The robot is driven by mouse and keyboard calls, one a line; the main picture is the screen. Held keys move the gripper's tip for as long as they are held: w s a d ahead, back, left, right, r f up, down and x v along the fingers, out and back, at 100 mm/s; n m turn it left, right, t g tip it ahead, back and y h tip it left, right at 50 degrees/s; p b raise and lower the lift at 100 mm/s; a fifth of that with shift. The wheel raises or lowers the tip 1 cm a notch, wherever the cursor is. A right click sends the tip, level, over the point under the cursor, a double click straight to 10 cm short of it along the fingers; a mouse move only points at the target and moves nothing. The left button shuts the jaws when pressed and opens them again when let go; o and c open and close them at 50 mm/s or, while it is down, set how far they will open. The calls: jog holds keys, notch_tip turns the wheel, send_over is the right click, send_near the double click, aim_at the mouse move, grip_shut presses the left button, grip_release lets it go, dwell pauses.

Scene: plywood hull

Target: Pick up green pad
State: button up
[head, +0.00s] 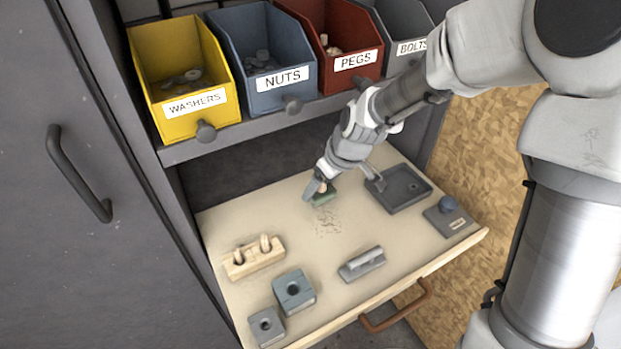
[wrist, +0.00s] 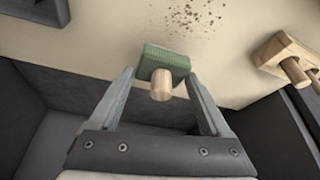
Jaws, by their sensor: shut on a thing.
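The green pad (wrist: 165,58) is a small block with a round wooden knob, seen in the wrist view between the two fingers of my gripper (wrist: 162,80). My gripper is shut on it. In the head view the pad (head: 325,197) shows as a small green patch below my gripper (head: 319,190), over the back middle of the open drawer. My fingers partly hide it there. I cannot tell whether it touches the drawer floor.
Dark specks (head: 328,221) lie on the drawer floor (head: 225,225) near the pad. A grey tray (head: 403,202) and a knobbed dark block (head: 449,227) are to the right. A wooden peg block (head: 255,262), grey blocks (head: 293,300) and a grey handled piece (head: 360,268) are in front. Labelled bins (head: 268,103) stand above.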

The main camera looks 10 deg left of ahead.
jog(key=s+d+r+p, duration=0.2)
jog(key=s+d+r, duration=0.3)
jog(key=d, duration=0.2)
jog(key=shift+s+d+p, duration=0.2)
jog(key=shift+s+p, duration=0.15)
jog(key=shift+s, duration=0.05)
